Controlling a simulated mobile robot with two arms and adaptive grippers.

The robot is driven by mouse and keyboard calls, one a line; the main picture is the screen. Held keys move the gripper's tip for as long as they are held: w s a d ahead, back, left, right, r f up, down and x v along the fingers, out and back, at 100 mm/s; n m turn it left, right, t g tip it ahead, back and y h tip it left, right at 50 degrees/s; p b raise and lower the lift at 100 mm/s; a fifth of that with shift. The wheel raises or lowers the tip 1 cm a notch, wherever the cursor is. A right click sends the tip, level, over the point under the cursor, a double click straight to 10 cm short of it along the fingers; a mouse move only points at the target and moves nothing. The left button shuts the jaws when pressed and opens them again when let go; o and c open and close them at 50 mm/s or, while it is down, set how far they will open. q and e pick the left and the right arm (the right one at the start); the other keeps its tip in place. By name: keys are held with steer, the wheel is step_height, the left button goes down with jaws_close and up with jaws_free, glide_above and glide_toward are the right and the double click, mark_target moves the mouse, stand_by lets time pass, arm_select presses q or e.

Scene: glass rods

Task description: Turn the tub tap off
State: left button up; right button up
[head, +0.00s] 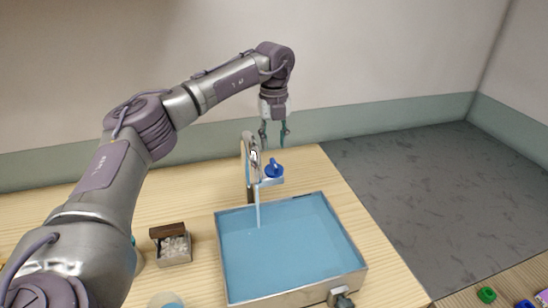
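The tub (292,297) is a metal basin full of blue water on the wooden table. A silver tap (248,150) stands at its back edge, with a blue handle (274,170) on its right side. A thin stream of water (257,210) runs from the spout into the tub. My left gripper (273,142) points down above and just behind the blue handle. Its fingers are apart with nothing between them, and it looks clear of the tap. My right gripper is out of the picture.
A small box with white pieces and a brown block (172,243) sits left of the tub. A round container (165,299) is at the front, partly cut off. A metal valve (341,297) is on the tub's front. Small coloured objects (487,295) lie at the lower right.

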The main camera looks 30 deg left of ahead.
mark_target(274, 163)
arm_select(q)
step_height(274, 163, down, 7)
steer(key=shift+w+r+p, duration=0.1)
steer(key=shift+p, duration=0.55)
jaws_close()
